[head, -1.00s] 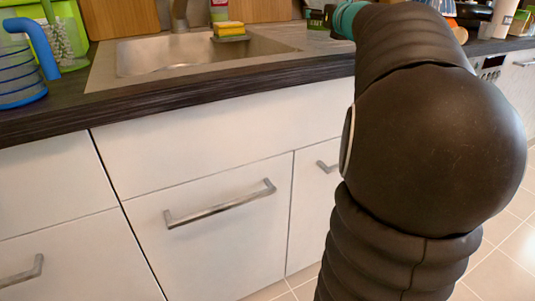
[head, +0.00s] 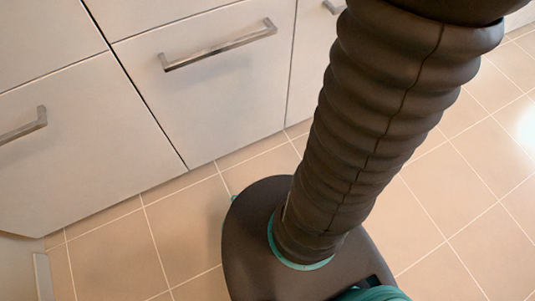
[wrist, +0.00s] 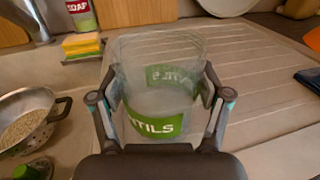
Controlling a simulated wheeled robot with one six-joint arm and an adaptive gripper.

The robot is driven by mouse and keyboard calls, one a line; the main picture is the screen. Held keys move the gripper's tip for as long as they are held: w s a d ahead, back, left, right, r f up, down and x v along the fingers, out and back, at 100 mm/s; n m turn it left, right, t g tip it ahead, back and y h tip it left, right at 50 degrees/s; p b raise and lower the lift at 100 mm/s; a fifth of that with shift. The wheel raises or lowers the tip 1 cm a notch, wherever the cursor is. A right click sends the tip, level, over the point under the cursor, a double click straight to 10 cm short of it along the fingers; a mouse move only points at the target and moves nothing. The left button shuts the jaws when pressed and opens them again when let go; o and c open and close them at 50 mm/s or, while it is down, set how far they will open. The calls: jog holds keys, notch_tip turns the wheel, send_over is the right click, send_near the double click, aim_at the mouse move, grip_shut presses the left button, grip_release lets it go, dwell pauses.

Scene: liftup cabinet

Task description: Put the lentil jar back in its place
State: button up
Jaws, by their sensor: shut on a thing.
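The lentil jar (wrist: 157,76) is clear, with a green label (wrist: 158,126) on which the letters "NTILS" show. It is in the wrist view, in the middle. My gripper (wrist: 161,88) is shut on the jar, one finger on each side. The far side of the label shows through the clear wall. The jar is over the ribbed drainboard (wrist: 258,80); I cannot tell whether it touches it. In the head view neither the jar nor my gripper shows.
A colander (wrist: 25,118) holding small pale grains is at the left. A yellow and green sponge (wrist: 82,46) and a soap bottle (wrist: 82,14) stand behind it. A dark blue item (wrist: 308,78) lies at the right. White drawers (head: 215,90) and tiled floor (head: 185,225) fill the head view.

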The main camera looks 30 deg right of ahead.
jog(key=shift+f, duration=0.2)
jog(key=o, duration=1.7)
jog(key=shift+c, duration=0.4)
jog(key=shift+s, duration=0.1)
jog(key=shift+b+v, duration=0.65)
jog(key=shift+v, duration=6.3)
jog(key=shift+a, duration=0.1)
